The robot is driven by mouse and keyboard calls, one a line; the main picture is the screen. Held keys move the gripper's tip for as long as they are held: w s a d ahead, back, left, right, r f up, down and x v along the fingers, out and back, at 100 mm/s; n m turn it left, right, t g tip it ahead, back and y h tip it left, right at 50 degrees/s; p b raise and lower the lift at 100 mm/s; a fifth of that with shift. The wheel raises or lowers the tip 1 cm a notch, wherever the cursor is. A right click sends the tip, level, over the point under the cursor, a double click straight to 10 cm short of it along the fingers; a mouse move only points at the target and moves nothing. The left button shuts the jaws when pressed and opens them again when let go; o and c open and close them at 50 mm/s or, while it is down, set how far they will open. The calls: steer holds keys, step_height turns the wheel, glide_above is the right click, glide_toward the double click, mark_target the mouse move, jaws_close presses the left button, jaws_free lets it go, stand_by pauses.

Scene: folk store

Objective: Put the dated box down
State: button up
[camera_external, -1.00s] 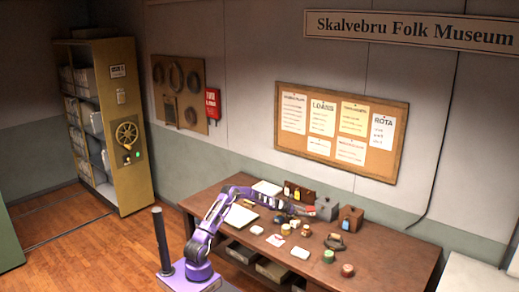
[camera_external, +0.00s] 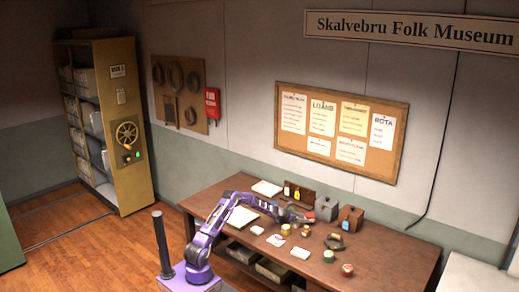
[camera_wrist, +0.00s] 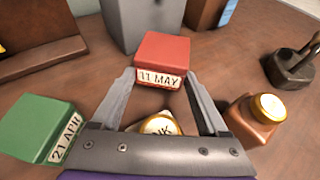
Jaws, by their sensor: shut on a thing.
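The red box dated "11 MAY" (camera_wrist: 162,50) is between the fingertips of my gripper (camera_wrist: 160,82) in the wrist view. My gripper is shut on it. In the outside view the red box (camera_external: 310,217) shows small at the end of my arm, low over the back part of the workbench, and my gripper (camera_external: 300,217) is beside it. I cannot tell whether the box touches the bench top. A green box dated "21 APR" (camera_wrist: 40,127) stands at the left in the wrist view.
A grey box (camera_wrist: 132,22) is just behind the red box, with a brown box (camera_wrist: 203,12) to its right. A gold-lidded ink pot (camera_wrist: 160,125) is partly hidden below my gripper. A copper-coloured pot (camera_wrist: 255,120) and a dark iron tool (camera_wrist: 292,68) are at right.

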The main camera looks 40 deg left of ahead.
steer(key=shift+s+f, duration=0.1)
steer(key=shift+f, duration=0.3)
steer(key=shift+f, duration=0.15)
steer(key=o, duration=1.3)
steer(key=shift+s+a+f, duration=0.1)
steer(key=shift+s+f, duration=0.05)
steer(key=shift+f, duration=0.1)
steer(key=shift+r+p, duration=0.45)
steer(key=shift+r, duration=0.05)
steer(key=v, duration=0.6)
steer(key=r+v, duration=0.1)
steer(key=v, duration=0.5)
steer(key=shift+w, duration=0.25)
